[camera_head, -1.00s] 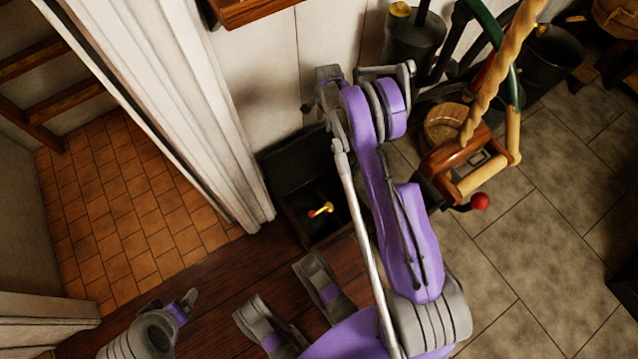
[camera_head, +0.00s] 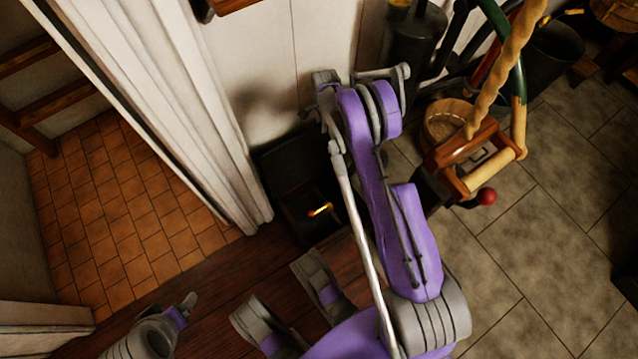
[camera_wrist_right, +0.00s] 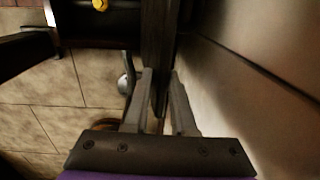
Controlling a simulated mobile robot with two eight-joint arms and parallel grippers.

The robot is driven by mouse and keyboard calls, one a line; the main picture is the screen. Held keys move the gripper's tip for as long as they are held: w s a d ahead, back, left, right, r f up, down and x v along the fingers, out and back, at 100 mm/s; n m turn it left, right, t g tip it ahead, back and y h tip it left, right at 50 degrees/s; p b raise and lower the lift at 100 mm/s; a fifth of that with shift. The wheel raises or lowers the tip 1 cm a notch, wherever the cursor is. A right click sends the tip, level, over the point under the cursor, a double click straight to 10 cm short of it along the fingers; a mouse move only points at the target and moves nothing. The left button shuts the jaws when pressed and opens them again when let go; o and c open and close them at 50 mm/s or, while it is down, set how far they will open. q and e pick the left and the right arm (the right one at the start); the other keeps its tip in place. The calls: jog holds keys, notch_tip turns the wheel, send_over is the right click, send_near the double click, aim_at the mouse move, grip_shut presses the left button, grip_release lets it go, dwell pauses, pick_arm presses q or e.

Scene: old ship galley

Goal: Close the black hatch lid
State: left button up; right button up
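The black hatch is a dark box (camera_head: 309,231) low against the white wall. Its black lid (camera_head: 285,160) stands raised at the back, by the wall. A small red and yellow thing shows inside the box. My right gripper (camera_head: 320,105) is at the lid's upper edge, close to the wall. In the right wrist view my right gripper (camera_wrist_right: 161,88) has its two fingers apart, with the dark lid edge (camera_wrist_right: 159,40) running between them. I cannot tell whether they touch it. Grey and purple parts of mine show at the lower left; the left gripper's fingers are unclear.
Right of my arm are a wooden bucket (camera_head: 442,122), a wood-handled device (camera_head: 465,160) with a red knob, and dark canisters. Grey floor tiles (camera_head: 550,250) are clear at right.

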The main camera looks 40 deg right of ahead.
grip_shut()
jog(key=s+t, duration=0.3)
jog(key=s, duration=0.4)
jog(key=shift+a, duration=0.4)
jog(key=shift+s, duration=0.1)
